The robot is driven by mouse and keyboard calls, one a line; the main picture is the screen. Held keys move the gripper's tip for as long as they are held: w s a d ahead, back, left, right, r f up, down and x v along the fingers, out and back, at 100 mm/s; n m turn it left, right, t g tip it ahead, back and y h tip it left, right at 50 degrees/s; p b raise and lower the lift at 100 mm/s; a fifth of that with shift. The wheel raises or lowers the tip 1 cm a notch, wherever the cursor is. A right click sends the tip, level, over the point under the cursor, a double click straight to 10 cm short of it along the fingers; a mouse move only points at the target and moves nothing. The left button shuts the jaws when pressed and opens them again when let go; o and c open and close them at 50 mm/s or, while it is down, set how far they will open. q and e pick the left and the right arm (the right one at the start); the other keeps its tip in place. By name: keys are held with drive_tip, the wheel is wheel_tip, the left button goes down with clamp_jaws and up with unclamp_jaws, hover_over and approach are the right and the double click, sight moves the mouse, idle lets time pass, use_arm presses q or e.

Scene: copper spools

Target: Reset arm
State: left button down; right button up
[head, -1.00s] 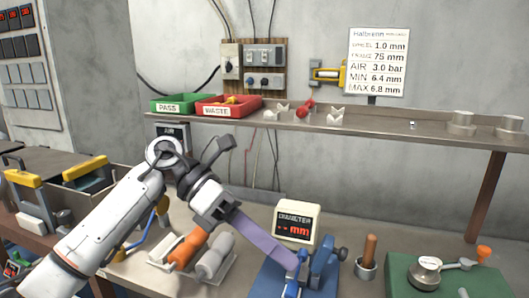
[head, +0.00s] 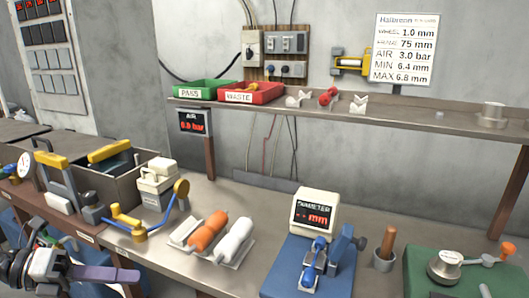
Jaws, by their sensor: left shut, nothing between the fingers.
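My left gripper (head: 128,275) is at the lower left of the head view, beside the front edge of the workbench (head: 165,265). Its purple fingers are together, with nothing between them, and point right. The dark wrist and white gripper body show at the bottom left corner. My right gripper is not in view. An orange spool (head: 207,231) and a white spool (head: 234,240) lie side by side in light cradles on the bench. The diameter gauge (head: 314,219) stands on a blue base to their right, reading "-- mm".
A yellow-handled box (head: 125,198) and a small crank device (head: 150,225) stand on the bench near my left gripper. A shelf (head: 400,117) above holds a green PASS tray (head: 190,94) and a red WASTE tray (head: 238,97).

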use_arm(q)
drive_tip(key=w+a+r+n+t+y, duration=0.6)
drive_tip(key=w+a+r+n+t, duration=0.75)
drive_tip(key=n, duration=0.25)
drive_tip(key=a+f+n+g+y, duration=0.2)
drive_tip(key=a+f+n+y, duration=0.2)
drive_tip(key=a+n+y, duration=0.35)
drive_tip(key=a+f+n+g+y, duration=0.1)
drive_tip(key=a+f+n+y, duration=0.45)
drive_tip(key=a+n, duration=0.35)
drive_tip(key=s+d+f+g+h, duration=0.25)
drive_tip(key=s+d+f, duration=0.35)
drive_tip(key=d+f, duration=0.6)
drive_tip(key=s+d+f+g+h, duration=0.1)
drive_tip(key=s+d+f+h, duration=0.3)
drive_tip(key=d+f, duration=0.8)
drive_tip(key=s+d+f+n+g+h, duration=0.1)
drive_tip(key=s+d+f, duration=0.4)
drive_tip(key=s+d, duration=0.5)
drive_tip(key=s+d+f+n+g+h, duration=0.1)
drive_tip(key=s+d+f, duration=0.4)
drive_tip(key=s+d, duration=0.5)
drive_tip(key=shift+s+d+f+n+g, duration=0.3)
drive_tip(key=shift+s+n+g, duration=0.45)
drive_tip(key=shift+s, duration=0.4)
